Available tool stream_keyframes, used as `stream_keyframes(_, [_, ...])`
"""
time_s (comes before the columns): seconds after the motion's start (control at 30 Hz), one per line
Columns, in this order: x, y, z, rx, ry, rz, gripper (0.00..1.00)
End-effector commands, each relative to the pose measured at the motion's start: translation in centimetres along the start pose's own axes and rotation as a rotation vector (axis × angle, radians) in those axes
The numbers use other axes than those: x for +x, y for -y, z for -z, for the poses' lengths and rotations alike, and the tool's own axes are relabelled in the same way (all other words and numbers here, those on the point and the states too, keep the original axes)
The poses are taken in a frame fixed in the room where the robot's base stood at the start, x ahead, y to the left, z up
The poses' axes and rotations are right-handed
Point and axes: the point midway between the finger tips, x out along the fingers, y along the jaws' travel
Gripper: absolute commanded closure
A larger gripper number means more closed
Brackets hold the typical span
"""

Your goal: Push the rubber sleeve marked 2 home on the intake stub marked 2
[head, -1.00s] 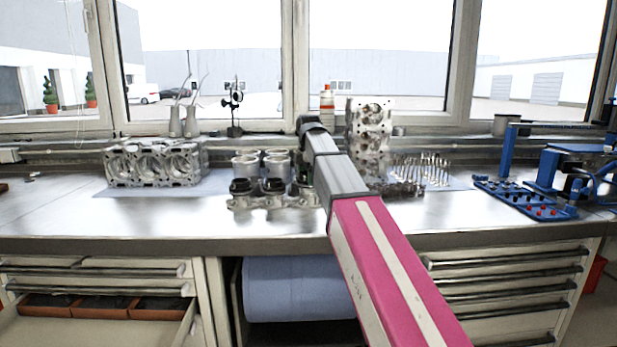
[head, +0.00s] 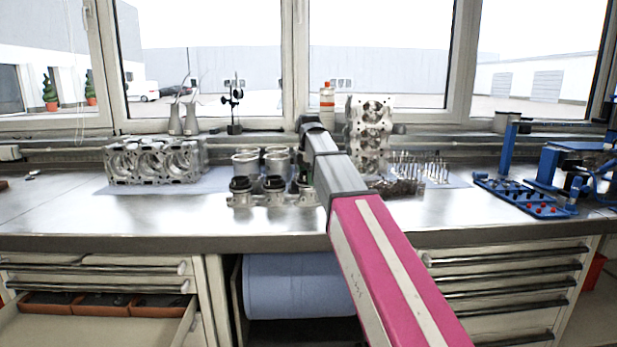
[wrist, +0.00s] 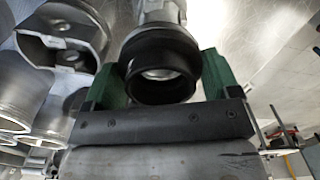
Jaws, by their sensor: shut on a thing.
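A black rubber sleeve (wrist: 160,62) sits between the green fingers of my gripper (wrist: 160,80) in the wrist view. The fingers are shut on its sides. Its open round mouth faces the wrist camera. Pale metal (wrist: 160,12) shows just behind the sleeve; I cannot tell how far the sleeve is over a stub. In the head view, the intake part (head: 272,201) lies on the bench with two black sleeves, one at left (head: 240,184) and one in the middle (head: 273,184). Its right end is partly hidden by my arm. No number marks are readable.
Metal cylinders (head: 246,163) stand close behind the intake part. An engine block (head: 155,162) lies at left, and a cylinder head (head: 368,130) stands behind my arm. Valves (head: 425,168) and a blue fixture (head: 525,198) are at right. The bench front is clear. A drawer (head: 95,325) is open.

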Motion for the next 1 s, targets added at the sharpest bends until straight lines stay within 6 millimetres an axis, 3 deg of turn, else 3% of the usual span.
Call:
stream_keyframes(0.03, [0.00,-0.01,0.00,0.000,0.000,0.000,0.46])
stream_keyframes(0.07, [0.00,-0.01,0.00,0.000,0.000,0.000,0.25])
stream_keyframes(0.1, [0.00,-0.01,0.00,0.000,0.000,0.000,0.38])
stream_keyframes(0.13, [0.00,-0.01,0.00,0.000,0.000,0.000,0.41])
stream_keyframes(1.0, [0.88,0.00,0.00,0.000,0.000,0.000,0.41])
